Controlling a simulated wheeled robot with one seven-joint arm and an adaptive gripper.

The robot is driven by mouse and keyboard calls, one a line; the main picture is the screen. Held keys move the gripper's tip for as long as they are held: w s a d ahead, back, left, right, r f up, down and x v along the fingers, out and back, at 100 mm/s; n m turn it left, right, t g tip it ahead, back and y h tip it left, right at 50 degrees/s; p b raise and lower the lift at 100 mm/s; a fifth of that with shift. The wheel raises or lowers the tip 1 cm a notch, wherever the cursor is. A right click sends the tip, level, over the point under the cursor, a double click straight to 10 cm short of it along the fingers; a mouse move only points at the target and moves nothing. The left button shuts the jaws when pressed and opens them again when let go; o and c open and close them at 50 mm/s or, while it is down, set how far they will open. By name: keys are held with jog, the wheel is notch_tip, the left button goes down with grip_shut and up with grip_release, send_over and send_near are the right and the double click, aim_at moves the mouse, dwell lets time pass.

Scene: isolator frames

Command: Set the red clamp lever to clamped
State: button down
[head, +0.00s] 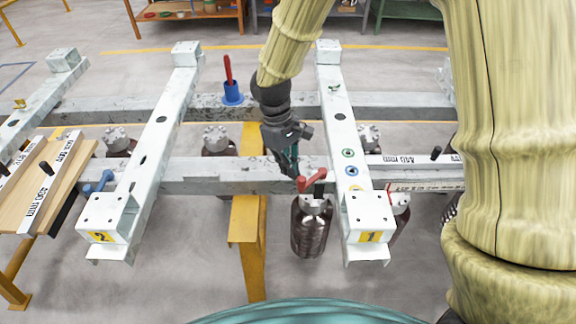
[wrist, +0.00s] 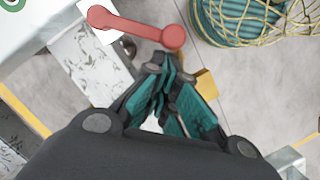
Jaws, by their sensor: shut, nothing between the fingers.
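The red clamp lever (head: 313,181) sits on top of a dark cylindrical isolator (head: 311,226) beside the frame marked 1, at the front of the grey beam. In the wrist view the red lever (wrist: 138,28) lies across the upper left, with a round knob at each end. My gripper (head: 296,178) is close to the lever's left end. In the wrist view my gripper (wrist: 167,62) is shut and empty, its teal fingertips just below the lever's right end. I cannot tell whether they touch it.
A blue lever (head: 98,183) is by the frame marked 2 (head: 102,222). A red-handled tool stands in a blue cup (head: 232,93) on the rear beam. Wooden boards (head: 48,185) lie at the left. A yellow post (head: 247,220) stands left of the isolator.

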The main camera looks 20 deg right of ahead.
aim_at(299, 180)
jog(key=shift+s+n+p, duration=0.45)
jog(key=shift+n+p, duration=0.05)
jog(key=s+n+p, duration=0.1)
jog(key=n+p, duration=0.1)
jog(key=s+d+n+p, duration=0.1)
jog(key=s+n+p, duration=0.1)
jog(key=shift+s+r+t+h, duration=0.2)
jog(key=shift+t+h, duration=0.2)
jog(key=s+n, duration=0.1)
jog(key=d+n+p, duration=0.1)
jog(key=n, duration=0.1)
jog(key=shift+s+f+t, duration=0.1)
jog(key=shift+s+t, duration=0.2)
jog(key=shift+s, duration=0.1)
jog(key=shift+s+d+f+p, duration=0.1)
jog(key=shift+s+d+p, duration=0.4)
jog(key=shift+d+p, duration=0.1)
jog(key=shift+a, duration=0.15)
